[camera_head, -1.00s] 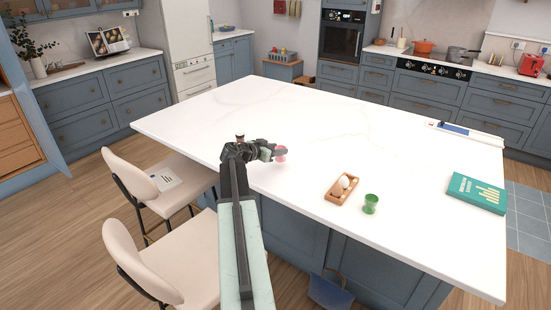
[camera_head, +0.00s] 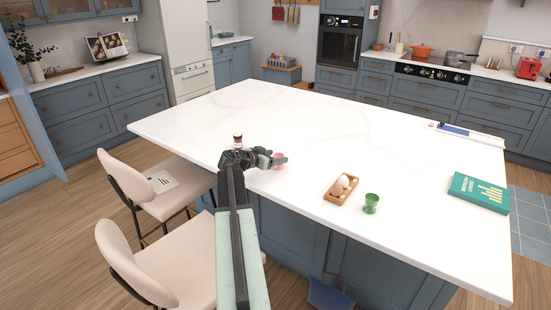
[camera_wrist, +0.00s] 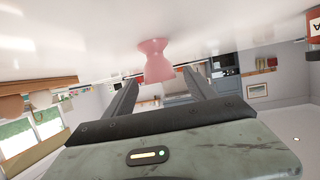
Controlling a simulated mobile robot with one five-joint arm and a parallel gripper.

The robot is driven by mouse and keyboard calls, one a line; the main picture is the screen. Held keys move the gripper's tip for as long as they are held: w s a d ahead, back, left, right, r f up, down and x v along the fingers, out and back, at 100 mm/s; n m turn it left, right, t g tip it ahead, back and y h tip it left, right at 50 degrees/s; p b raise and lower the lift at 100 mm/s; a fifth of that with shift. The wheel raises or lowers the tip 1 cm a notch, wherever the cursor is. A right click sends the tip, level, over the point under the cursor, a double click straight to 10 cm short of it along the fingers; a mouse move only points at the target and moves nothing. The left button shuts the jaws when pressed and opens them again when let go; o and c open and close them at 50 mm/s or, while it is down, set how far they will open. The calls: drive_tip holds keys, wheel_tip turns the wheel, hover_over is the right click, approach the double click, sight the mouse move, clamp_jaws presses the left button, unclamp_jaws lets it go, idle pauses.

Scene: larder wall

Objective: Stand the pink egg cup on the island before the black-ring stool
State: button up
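The pink egg cup (camera_head: 279,161) stands on the white island (camera_head: 310,120), near its stool-side edge. In the wrist view, tilted nearly upside down, the pink egg cup (camera_wrist: 156,60) sits between my finger tips, with a gap showing on each side. My gripper (camera_head: 274,160) is open around it, low over the top; it also shows in the wrist view (camera_wrist: 160,80). Two cream stools stand at the left side: the farther stool (camera_head: 122,172) has a card (camera_head: 163,182) on its seat, the nearer stool (camera_head: 122,262) is partly cut off. I cannot tell their ring colours.
A small dark-lidded jar (camera_head: 238,142) stands just behind my gripper. Right of it are a wooden tray (camera_head: 333,197) with eggs, a green egg cup (camera_head: 371,204) and a teal book (camera_head: 478,192).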

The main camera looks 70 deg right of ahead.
drive_tip(key=shift+r+p, duration=0.3)
drive_tip(key=p+v, duration=0.3)
drive_tip(key=v, duration=0.9)
drive_tip(key=shift+f+p, duration=0.15)
drive_tip(key=shift+p, duration=0.25)
